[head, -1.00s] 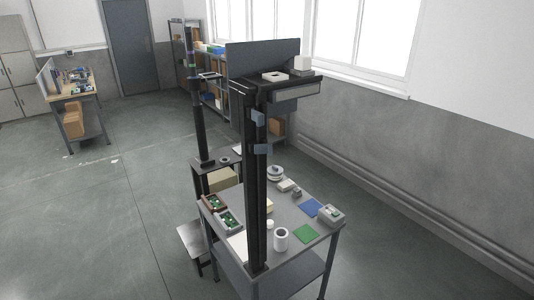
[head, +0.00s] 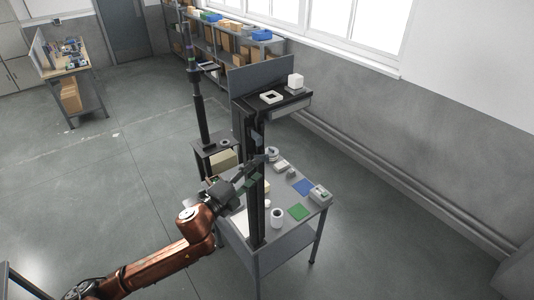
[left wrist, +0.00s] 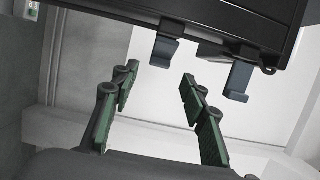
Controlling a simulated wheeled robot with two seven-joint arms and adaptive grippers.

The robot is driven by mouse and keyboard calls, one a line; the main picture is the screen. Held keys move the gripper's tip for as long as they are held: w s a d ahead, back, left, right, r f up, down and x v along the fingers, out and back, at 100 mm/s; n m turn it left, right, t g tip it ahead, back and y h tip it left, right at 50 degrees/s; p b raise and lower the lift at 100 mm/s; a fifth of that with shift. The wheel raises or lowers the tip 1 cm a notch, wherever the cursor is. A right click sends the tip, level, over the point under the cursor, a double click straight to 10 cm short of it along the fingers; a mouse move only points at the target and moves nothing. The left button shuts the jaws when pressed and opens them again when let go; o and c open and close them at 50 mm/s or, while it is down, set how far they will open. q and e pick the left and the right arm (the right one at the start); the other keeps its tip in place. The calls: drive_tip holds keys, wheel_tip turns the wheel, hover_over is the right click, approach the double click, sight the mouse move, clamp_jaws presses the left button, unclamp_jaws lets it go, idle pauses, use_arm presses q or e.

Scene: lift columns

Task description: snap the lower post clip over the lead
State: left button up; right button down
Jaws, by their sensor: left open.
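A dark upright post (head: 256,215) stands at the table edge. In the left wrist view the dark post (left wrist: 235,18) crosses the top. Two blue-grey clips stick out from it: one clip (left wrist: 164,51) near the middle and another clip (left wrist: 238,80) to the right; I cannot tell which is lower. My left gripper (head: 254,168) is at the post, partly overlapping it in the head view. In the wrist view the left gripper (left wrist: 158,82) is open and empty, its green-padded fingers short of the clips. The lead cannot be made out clearly. My right gripper is not in view.
Open floor lies left.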

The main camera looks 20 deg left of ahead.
sight(266, 161)
use_arm(q)
drive_tip(key=p+x, duration=0.2)
drive_tip(key=x, duration=0.4)
drive_tip(key=shift+w+r, duration=0.1)
drive_tip(key=shift+w+d, duration=0.2)
drive_tip(key=shift+w, duration=0.35)
drive_tip(key=shift+c, duration=0.6)
clamp_jaws()
drive_tip(key=shift+w+n+t+y, duration=0.25)
drive_tip(key=shift+n+t+y, duration=0.25)
drive_tip(key=shift+y, duration=0.4)
drive_tip(key=shift+w+a+n+y, duration=0.1)
drive_tip(key=shift+w+n+y, duration=0.1)
drive_tip(key=shift+n+y, duration=0.4)
drive_tip(key=shift+w+a+n+y, duration=0.15)
drive_tip(key=shift+n+y, duration=0.25)
drive_tip(key=shift+y, duration=0.4)
